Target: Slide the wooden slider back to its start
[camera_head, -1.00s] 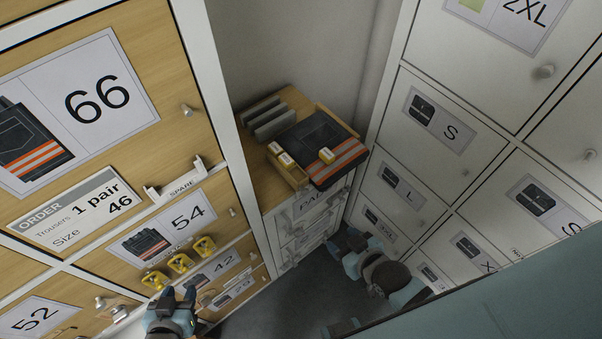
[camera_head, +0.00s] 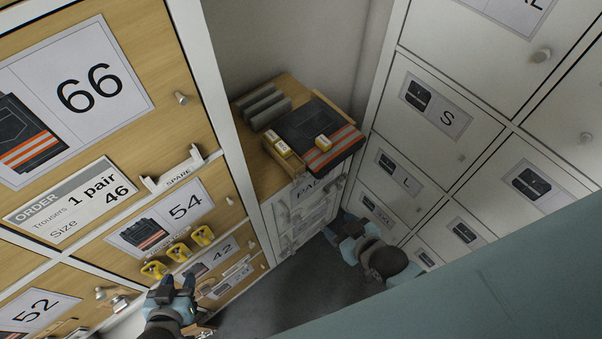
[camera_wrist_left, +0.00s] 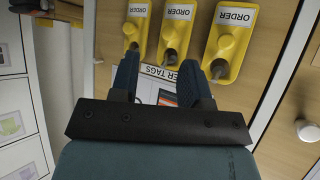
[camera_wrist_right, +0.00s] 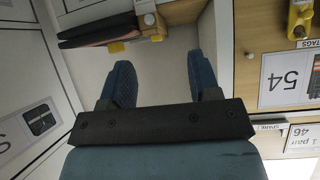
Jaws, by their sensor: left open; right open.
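I cannot pick out the wooden slider for certain. A small light wooden piece (camera_head: 282,158) with yellow labelled tags lies along the front left of the counter top, but I cannot tell whether it slides. My left gripper (camera_head: 176,283) is open and empty in front of the lower left cabinet, just below the yellow order tags (camera_head: 179,252). In the left wrist view its fingers (camera_wrist_left: 160,78) point at the tag row and hold nothing. My right gripper (camera_head: 337,232) is open and empty, low beside the white lockers. Its spread fingers also show in the right wrist view (camera_wrist_right: 160,72).
The wooden counter (camera_head: 262,180) carries grey dividers (camera_head: 264,105) and folded dark trousers with orange stripes (camera_head: 318,135). A white SPARE bracket (camera_head: 172,175) juts from the left cabinet. White lockers (camera_head: 420,150) with knobs stand at right. Grey floor (camera_head: 285,300) between them is clear.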

